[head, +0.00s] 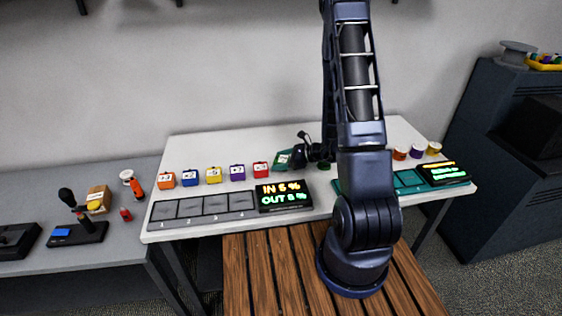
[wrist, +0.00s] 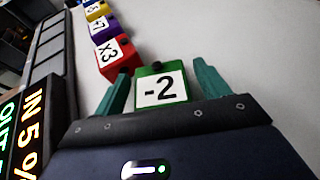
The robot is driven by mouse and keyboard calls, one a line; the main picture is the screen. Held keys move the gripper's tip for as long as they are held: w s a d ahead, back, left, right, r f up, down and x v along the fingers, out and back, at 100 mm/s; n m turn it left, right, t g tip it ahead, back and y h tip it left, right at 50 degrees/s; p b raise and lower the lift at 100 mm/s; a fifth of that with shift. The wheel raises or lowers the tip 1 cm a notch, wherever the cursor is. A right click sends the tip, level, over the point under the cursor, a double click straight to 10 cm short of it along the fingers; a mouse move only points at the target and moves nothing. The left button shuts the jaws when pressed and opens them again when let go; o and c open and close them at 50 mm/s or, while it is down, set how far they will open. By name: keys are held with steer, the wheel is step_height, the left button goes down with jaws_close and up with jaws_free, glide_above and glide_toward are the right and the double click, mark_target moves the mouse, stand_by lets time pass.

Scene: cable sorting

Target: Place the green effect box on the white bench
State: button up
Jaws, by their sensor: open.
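The green effect box (wrist: 160,90), labelled -2, stands between the two teal fingers of my gripper (wrist: 162,72) in the wrist view. The fingers are open, one on each side of the box, with a narrow gap seen at each side. In the head view my gripper (head: 301,153) is low over the white bench (head: 225,147), right of the red box. The green box (head: 284,159) is partly hidden there by the gripper. It appears to rest on the bench top; its underside is hidden.
Left of it, a row runs from the red box (head: 260,170) through purple (head: 237,172), yellow (head: 214,175) and blue (head: 190,177) to orange (head: 165,179). A grey slot tray (head: 202,218) and lit display (head: 284,196) lie in front. Several round-topped pieces stand right.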

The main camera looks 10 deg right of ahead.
steer(key=v, duration=1.1)
steer(key=shift+s+d+r, duration=0.1)
steer(key=shift+d+r, duration=0.05)
steer(key=shift+d, duration=0.15)
steer(key=s+a+r+n+g+h, duration=0.35)
steer(key=s+r+n+g, duration=0.4)
steer(key=r+n, duration=0.65)
steer(key=s+d+r+n+t+h, duration=0.2)
steer(key=s+r+n+t+h, duration=0.1)
steer(key=r, duration=0.4)
steer(key=s+d+r+n+t+h, duration=0.3)
steer(key=s+r+n+t+h, duration=0.1)
steer(key=s+r+n+h, duration=0.1)
step_height(320, 180, up, 4)
steer(key=s+h, duration=0.1)
steer(key=s, duration=0.1)
steer(key=shift+s+f, duration=0.2)
steer(key=shift+s, duration=0.15)
